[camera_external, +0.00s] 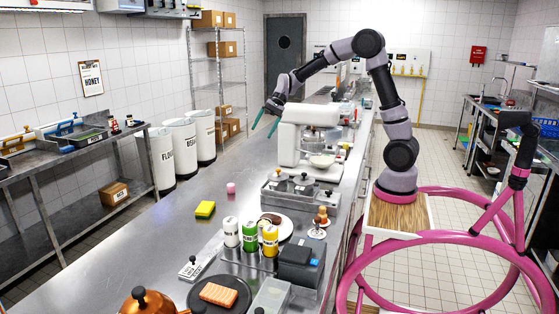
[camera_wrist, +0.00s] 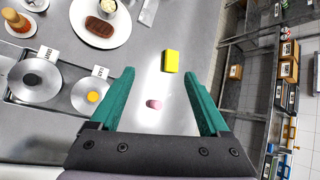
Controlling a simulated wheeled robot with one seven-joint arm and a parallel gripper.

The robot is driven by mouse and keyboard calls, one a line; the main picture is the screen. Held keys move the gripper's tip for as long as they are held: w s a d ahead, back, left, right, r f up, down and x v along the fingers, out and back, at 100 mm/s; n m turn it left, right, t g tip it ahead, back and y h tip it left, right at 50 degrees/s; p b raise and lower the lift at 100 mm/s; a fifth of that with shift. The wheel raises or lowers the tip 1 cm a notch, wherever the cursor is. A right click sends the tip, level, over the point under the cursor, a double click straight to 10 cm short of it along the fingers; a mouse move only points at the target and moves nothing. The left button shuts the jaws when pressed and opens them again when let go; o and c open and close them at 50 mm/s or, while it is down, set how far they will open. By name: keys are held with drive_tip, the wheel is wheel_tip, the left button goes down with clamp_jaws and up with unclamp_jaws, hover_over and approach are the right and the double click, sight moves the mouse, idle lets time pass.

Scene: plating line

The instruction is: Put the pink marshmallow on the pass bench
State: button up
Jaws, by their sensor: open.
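The pink marshmallow (camera_external: 231,187) stands on the long steel counter (camera_external: 180,222), behind a yellow sponge (camera_external: 205,209). In the wrist view the marshmallow (camera_wrist: 154,103) lies between and below my fingers, on bare counter near the yellow sponge (camera_wrist: 171,61). My gripper (camera_external: 265,122) is raised well above the counter, left of the white stand mixer. In the wrist view its teal fingers (camera_wrist: 159,73) are wide apart with nothing held. No label marks the pass bench, so I cannot tell which surface it is.
The white mixer (camera_external: 306,137), a lidded container rack (camera_external: 300,190), bottles (camera_external: 250,236) and a plate with a brown patty (camera_wrist: 101,20) crowd the counter's right side. A steel bench (camera_external: 75,142) stands along the left wall, beside white bins (camera_external: 181,142). Counter around the marshmallow is clear.

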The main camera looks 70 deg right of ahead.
drive_tip(key=s+r+n+t+h, duration=0.1)
drive_tip(key=s+r+n+h, duration=0.4)
drive_tip(key=s, duration=1)
drive_tip(key=s+d+r+n+t, duration=0.1)
drive_tip(key=s+n, duration=0.1)
drive_tip(key=s, duration=0.6)
drive_tip(key=s+d+r+n+t+h, duration=0.1)
drive_tip(key=s+r+n+t, duration=0.1)
drive_tip(key=s, duration=0.6)
drive_tip(key=shift+s+d+n, duration=0.15)
drive_tip(key=shift+d+n, duration=0.2)
drive_tip(key=shift+n, duration=0.05)
